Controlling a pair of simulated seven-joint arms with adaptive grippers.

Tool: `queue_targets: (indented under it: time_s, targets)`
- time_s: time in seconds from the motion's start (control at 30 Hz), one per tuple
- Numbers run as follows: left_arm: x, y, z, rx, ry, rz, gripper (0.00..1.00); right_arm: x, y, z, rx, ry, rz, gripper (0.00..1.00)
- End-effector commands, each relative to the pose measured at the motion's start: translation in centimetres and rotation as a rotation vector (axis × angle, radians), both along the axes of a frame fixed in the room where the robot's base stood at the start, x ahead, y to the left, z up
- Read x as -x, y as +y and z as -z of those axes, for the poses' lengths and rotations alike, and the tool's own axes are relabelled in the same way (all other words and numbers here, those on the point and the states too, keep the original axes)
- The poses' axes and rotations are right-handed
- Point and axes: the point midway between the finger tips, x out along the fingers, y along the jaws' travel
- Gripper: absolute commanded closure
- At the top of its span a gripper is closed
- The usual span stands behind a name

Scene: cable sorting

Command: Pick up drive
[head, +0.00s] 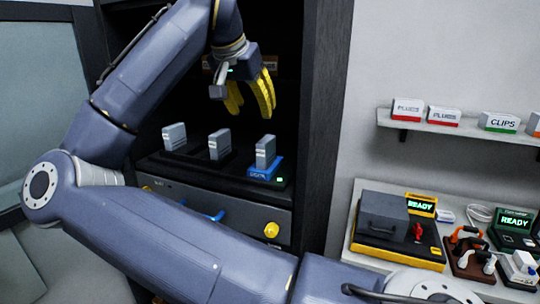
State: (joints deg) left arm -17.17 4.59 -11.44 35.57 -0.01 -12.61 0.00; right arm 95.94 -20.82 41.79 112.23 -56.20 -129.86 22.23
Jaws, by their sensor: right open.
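Three small grey upright drives stand in a row on a dark shelf inside the cabinet: a left drive (175,136), a middle drive (219,144) and a right drive (265,152). The right drive sits in a blue dock (262,173) with a small green light; the other two stand in dark docks. My right gripper (252,110) has yellow fingers pointing down. It is open and empty, above the middle and right drives and apart from them. My left gripper is not in view.
A grey panel with a yellow knob (271,230) lies below the drives. The cabinet's dark right post (323,120) stands close by. To the right, a bench holds a grey case (395,213) and devices with READY screens; a wall shelf (395,124) holds labelled boxes.

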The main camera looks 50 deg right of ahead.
Motion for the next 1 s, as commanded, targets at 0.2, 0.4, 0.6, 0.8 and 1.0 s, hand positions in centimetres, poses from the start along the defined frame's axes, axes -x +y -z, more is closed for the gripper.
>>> queue_targets:
  time_s: [0.2,0.4,0.6,0.8,1.0]
  targets:
    - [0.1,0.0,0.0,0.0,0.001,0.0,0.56,-0.5,-1.8,3.0,-0.004,0.004,0.004,0.47]
    - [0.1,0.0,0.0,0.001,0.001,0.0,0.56,-1.0,-3.7,6.0,-0.003,0.003,0.004,0.47]
    - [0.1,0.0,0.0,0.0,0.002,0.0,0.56,-1.5,-5.3,8.5,-0.001,0.002,0.003,0.47]
    - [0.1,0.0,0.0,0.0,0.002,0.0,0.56,-1.8,-6.0,9.7,-0.001,0.001,0.001,0.47]
    - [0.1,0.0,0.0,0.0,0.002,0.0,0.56,-1.9,-6.5,10.4,-0.001,0.0,0.002,0.47]
